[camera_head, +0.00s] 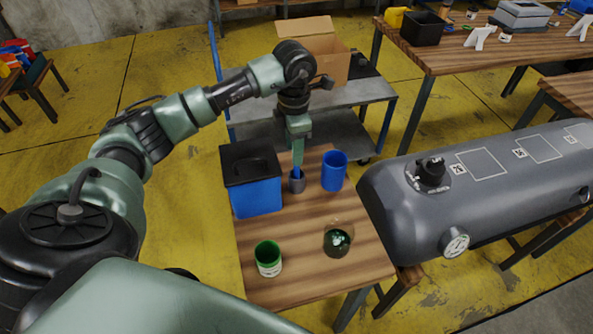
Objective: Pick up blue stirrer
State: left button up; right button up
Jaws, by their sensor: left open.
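The blue stirrer (296,172) stands upright in a small dark grey cup (297,185) on the wooden table (300,283). Only a short blue part of it shows above the cup's rim. My left gripper (298,160) points down directly over the cup, with its fingers at the top of the stirrer. It is open; whether the fingers touch the stirrer cannot be told. My right gripper is not in view.
A blue box with a black lid (254,196) stands close left of the cup, and a blue cup (334,171) close right. A green can (268,260) and a glass with dark green contents (338,240) stand nearer.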

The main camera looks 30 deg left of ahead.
aim_at(297, 168)
pick_arm(q)
jog(key=f+p, duration=0.1)
jog(key=f, duration=0.3)
jog(key=f+p, duration=0.1)
jog(key=f, duration=0.2)
jog(key=shift+w+d+p, duration=0.1)
jog(key=shift+w+p, duration=0.2)
jog(key=shift+w, duration=0.1)
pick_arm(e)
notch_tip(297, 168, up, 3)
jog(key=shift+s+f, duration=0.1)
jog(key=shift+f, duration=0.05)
pick_arm(q)
grip_shut()
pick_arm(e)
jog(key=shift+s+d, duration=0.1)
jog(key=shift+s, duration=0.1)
